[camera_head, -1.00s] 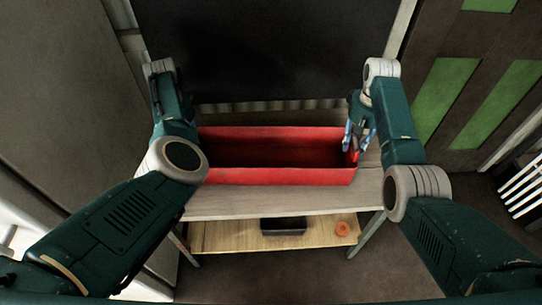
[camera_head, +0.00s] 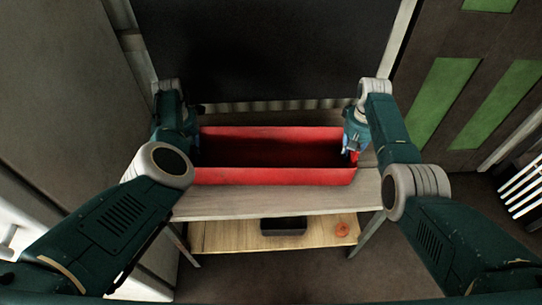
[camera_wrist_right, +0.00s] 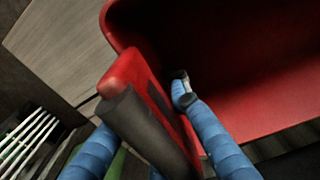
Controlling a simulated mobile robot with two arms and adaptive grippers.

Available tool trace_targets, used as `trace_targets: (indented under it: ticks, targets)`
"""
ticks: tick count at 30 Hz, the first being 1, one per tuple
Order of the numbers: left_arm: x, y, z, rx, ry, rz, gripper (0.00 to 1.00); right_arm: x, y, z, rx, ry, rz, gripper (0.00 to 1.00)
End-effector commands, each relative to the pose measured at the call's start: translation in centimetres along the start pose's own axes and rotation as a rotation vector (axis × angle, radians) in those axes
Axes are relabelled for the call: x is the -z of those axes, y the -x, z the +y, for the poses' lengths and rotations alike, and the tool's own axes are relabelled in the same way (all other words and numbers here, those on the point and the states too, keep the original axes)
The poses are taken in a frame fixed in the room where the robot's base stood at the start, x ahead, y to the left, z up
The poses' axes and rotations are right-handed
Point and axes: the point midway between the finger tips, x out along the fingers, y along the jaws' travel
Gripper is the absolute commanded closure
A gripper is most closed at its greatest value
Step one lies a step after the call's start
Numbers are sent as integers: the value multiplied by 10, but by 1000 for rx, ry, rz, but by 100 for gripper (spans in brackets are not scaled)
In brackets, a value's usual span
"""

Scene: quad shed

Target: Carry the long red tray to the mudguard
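The long red tray (camera_head: 270,176) stands on the wooden bench, open side up, its long side facing me. My right gripper (camera_head: 350,152) is at the tray's right end. In the right wrist view, its blue fingers stand either side of the tray's end wall (camera_wrist_right: 125,72), which has a dark grey grip piece; one finger (camera_wrist_right: 205,125) is inside the tray and the other outside. There is a gap between the fingers and the wall, so it looks open. My left gripper (camera_head: 194,140) is at the tray's left end, its fingers mostly hidden by my arm. I cannot make out the mudguard.
The bench top (camera_head: 280,204) has a bare strip in front of the tray. On the lower shelf (camera_head: 225,237) are a black box (camera_head: 284,226) and a small orange-red ring (camera_head: 341,229). A dark panel rises behind. A white slatted thing (camera_head: 523,192) stands at the far right. Floor in front is clear.

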Motion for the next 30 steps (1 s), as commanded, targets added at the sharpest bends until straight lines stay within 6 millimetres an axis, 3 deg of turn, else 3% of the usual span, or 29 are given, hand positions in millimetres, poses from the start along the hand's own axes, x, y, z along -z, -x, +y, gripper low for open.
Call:
trace_targets:
  ticks: [16,30]
  targets:
    - [-1,8,6,-4,8,-4,100,1,8,5,-4,-6,3,100]
    - [-1,50,8,-7,10,-4,100,1,49,7,-6,-7,3,100]
